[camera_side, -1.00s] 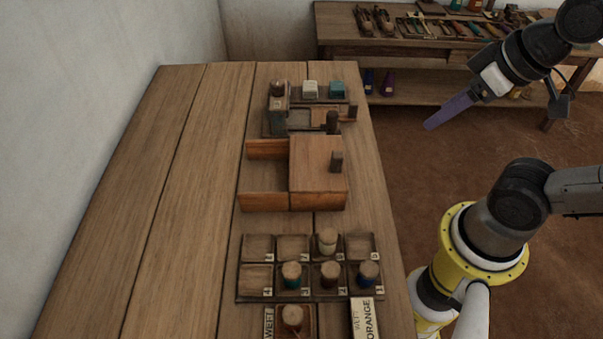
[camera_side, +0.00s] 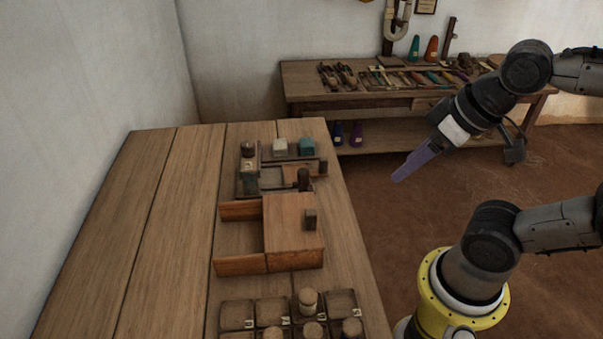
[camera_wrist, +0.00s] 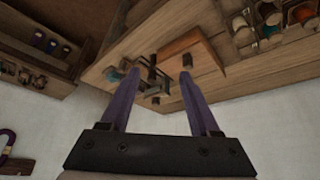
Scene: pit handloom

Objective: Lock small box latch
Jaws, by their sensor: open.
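A small wooden box (camera_side: 271,179) with a shallow open top sits near the far end of the table. An orange-brown piece (camera_side: 293,174) and a dark upright knob (camera_side: 304,180) are at its right; I cannot tell which part is the latch or how it is set. My gripper (camera_side: 397,178), with purple fingers, is in the air right of the table, apart from the box. In the wrist view the gripper (camera_wrist: 159,76) is open and empty, and the box area shows beyond and between its fingers, partly hidden by them.
White and teal blocks (camera_side: 307,147) are behind. A tool bench (camera_side: 310,78) stands at the back. The table's left is clear.

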